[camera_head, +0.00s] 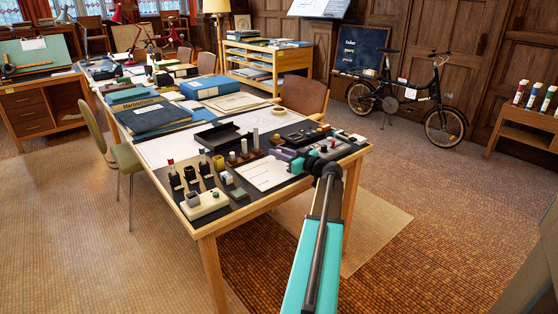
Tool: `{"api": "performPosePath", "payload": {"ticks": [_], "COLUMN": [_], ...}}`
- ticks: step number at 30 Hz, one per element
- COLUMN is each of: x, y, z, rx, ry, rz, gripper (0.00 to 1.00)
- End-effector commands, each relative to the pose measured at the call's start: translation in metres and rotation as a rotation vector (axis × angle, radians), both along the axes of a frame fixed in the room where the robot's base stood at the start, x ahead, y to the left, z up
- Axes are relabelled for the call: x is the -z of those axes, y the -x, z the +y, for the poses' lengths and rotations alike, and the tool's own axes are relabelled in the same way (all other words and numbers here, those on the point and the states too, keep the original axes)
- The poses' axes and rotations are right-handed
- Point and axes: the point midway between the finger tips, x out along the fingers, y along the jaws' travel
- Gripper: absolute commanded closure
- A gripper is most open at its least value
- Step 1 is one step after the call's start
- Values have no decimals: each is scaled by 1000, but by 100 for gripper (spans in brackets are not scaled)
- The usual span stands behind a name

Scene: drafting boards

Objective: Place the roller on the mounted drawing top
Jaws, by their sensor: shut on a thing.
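My teal arm reaches from the bottom of the picture to the near right corner of the long table (235,213). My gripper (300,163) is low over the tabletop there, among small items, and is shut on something. The held thing is mostly hidden by the wrist and too small to make out. I cannot tell the roller for certain. A sloped green drawing board (50,50) sits on a wooden desk at the far left. A pale sloped top (318,7) stands at the back centre. I cannot tell which is the mounted drawing top.
Dark bottles (174,180), a beige block (205,205), a dark tray (217,135) and a white card (263,173) crowd the table near my gripper. Chairs (304,97) stand close to it. A bicycle (405,95) is behind right.

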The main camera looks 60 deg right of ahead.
Motion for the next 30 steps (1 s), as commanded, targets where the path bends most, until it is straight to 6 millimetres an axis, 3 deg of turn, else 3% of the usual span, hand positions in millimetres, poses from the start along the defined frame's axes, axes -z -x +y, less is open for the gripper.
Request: {"api": "performPosePath", "payload": {"ticks": [9,25,26,29,30], "x": [30,34,34,34,34], "y": [0,1,1,1,1], "z": [-1,-1,-1,-1,-1], "rx": [1,1,1,2,2], "ry": [-3,-1,-1,-1,-1], "rz": [-2,-1,0,0,0], "gripper": [100,100,77,60,60]}}
